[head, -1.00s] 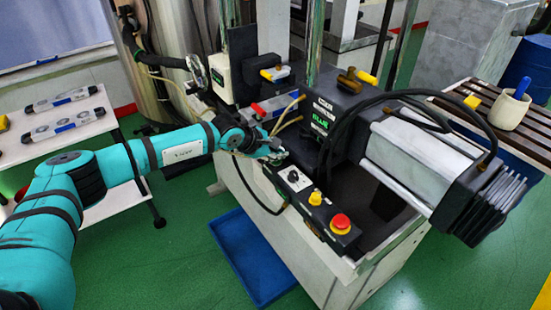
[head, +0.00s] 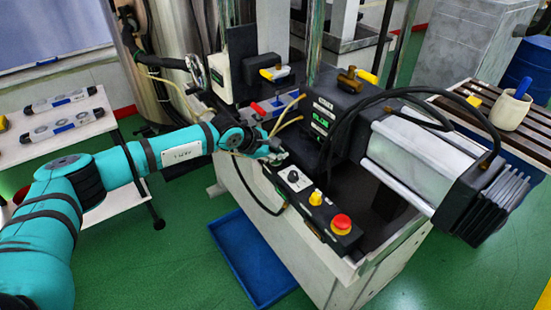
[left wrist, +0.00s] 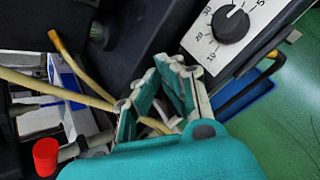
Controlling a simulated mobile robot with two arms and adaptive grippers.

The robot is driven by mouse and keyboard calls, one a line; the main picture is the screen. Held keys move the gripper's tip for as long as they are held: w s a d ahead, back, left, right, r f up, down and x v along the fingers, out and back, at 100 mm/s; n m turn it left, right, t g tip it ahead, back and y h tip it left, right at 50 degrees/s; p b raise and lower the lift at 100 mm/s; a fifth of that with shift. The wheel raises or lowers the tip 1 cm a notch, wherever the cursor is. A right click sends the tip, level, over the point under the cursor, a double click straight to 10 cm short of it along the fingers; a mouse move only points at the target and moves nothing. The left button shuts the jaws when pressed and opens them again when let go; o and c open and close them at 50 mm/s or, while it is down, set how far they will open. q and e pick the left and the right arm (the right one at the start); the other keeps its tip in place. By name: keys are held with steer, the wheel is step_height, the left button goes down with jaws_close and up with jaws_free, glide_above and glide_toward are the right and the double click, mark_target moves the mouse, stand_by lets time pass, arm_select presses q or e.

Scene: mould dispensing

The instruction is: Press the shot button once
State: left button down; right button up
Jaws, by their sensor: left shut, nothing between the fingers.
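The control panel (head: 308,208) slopes along the front edge of the machine. It carries a dial (head: 293,176), a yellow knob (head: 315,197) and a red mushroom button (head: 341,222). My left gripper (head: 276,152) is shut and empty, close to the panel's far end, beyond the dial. The left wrist view shows its fingers (left wrist: 168,72) together, with the numbered dial (left wrist: 231,25) to their upper right. I cannot make out the shot button; the gripper covers part of the panel's far end. I cannot tell whether the fingertips touch the panel. My right gripper is not in view.
Yellowish hoses (left wrist: 75,88) run beside the gripper. A red-tipped lever (left wrist: 46,156) is at the lower left in the left wrist view. A black cable arches over the motor (head: 413,165). A blue tray (head: 252,258) lies on the floor. A white table (head: 60,152) stands at left.

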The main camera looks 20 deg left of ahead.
arm_select(q)
steer(key=shift+r+p, duration=1.55)
steer(key=shift+r, duration=1.6)
